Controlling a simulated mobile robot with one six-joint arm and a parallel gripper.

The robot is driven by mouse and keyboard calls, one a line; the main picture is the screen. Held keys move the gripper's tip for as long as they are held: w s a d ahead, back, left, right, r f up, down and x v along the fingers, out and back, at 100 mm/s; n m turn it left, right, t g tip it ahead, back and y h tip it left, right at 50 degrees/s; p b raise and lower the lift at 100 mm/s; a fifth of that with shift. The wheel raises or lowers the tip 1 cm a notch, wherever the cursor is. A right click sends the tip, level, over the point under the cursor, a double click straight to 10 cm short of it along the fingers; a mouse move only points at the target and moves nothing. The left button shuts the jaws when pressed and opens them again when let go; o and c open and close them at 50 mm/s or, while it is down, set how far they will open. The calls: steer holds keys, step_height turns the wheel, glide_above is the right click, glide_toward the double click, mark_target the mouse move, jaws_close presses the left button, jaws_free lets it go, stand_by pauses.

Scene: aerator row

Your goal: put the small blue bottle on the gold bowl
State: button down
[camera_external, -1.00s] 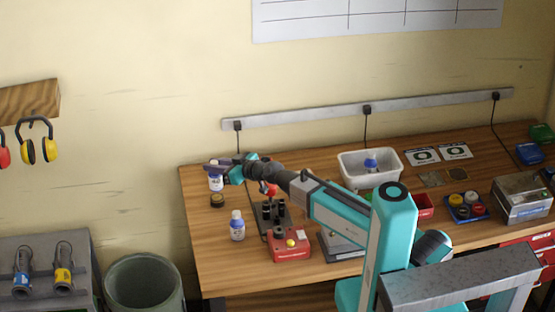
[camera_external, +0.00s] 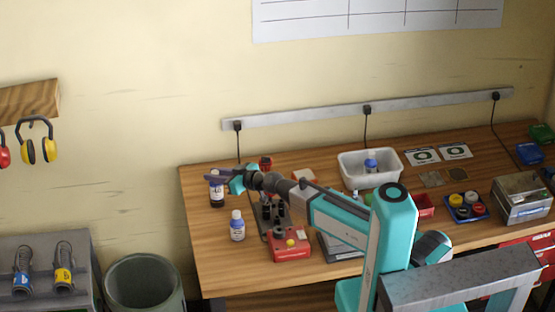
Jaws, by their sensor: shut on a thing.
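My gripper (camera_external: 216,175) is at the left back of the bench, shut on a small bottle (camera_external: 216,187) with a white and blue label. The bottle hangs upright below the fingers. The gold bowl (camera_external: 217,205) is directly under the bottle and mostly hidden by it; only a dark edge shows. The bottle's base looks at or just above the bowl, but I cannot tell whether they touch.
A red box (camera_external: 290,246) and a dark rack (camera_external: 270,212) are to the right. A white bin (camera_external: 369,179) holds another blue-capped bottle (camera_external: 371,161). The bench's front left is clear.

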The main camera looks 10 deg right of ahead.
steer(key=c, duration=1.6)
jaws_free()
steer(key=shift+o, duration=0.2)
steer(key=shift+r+p, duration=0.2)
steer(key=shift+p, duration=0.15)
steer(key=shift+s+d+f, duration=0.1)
steer(key=shift+s+d, duration=0.1)
steer(key=s+d+r+b, duration=0.3)
steer(key=r, duration=0.5)
steer(key=shift+r, duration=0.2)
steer(key=shift+f, duration=0.1)
step_height(320, 180, down, 7)
steer(key=p, duration=0.1)
